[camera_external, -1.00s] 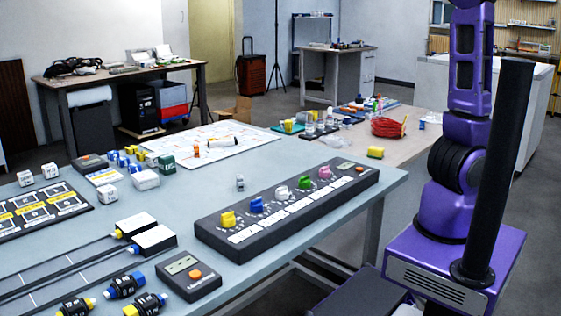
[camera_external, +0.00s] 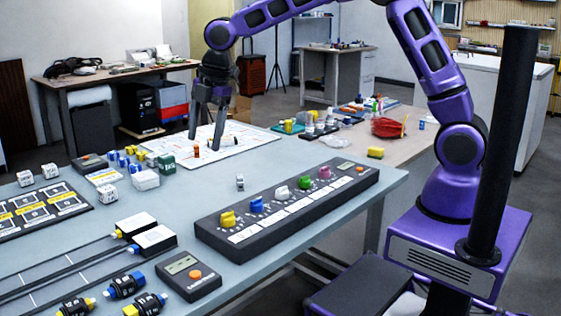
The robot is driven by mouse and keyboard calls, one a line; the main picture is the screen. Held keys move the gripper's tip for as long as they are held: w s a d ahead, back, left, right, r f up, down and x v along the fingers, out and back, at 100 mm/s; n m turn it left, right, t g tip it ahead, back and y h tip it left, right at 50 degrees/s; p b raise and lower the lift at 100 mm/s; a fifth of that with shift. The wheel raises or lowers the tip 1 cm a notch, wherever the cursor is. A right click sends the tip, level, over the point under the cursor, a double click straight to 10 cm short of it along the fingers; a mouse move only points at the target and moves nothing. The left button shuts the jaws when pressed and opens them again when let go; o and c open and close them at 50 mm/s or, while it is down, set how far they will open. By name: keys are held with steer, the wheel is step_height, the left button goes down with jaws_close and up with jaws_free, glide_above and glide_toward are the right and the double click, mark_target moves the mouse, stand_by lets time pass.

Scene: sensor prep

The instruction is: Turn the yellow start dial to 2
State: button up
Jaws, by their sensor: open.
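The yellow dial (camera_external: 228,218) is the leftmost knob on a long dark control panel (camera_external: 290,217) lying on the table. Blue, white, green and pink knobs follow it to the right along the same panel. A white label strip runs in front of the knobs; the dial's setting is too small to read. My gripper (camera_external: 205,140) hangs pointing down with its fingers apart and empty. In the picture it appears over the white board, above and behind the yellow dial, not touching it.
The white board (camera_external: 235,134) carries a small orange piece (camera_external: 196,151). A small grey piece (camera_external: 240,182) stands behind the panel. A dark box with an orange button (camera_external: 188,276) lies at the front. White boxes (camera_external: 145,180) and several small blocks stand left.

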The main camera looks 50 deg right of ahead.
steer(key=n+g+h, duration=0.1)
steer(key=n+g, duration=0.1)
glide_above(228, 218)
steer(key=f, duration=0.7)
steer(key=f+b, duration=0.1)
steer(key=f, duration=1)
steer(key=shift+w+d+f+b, duration=0.2)
steer(key=shift+w+f+b, duration=0.1)
steer(key=shift+b, duration=0.1)
jaws_close()
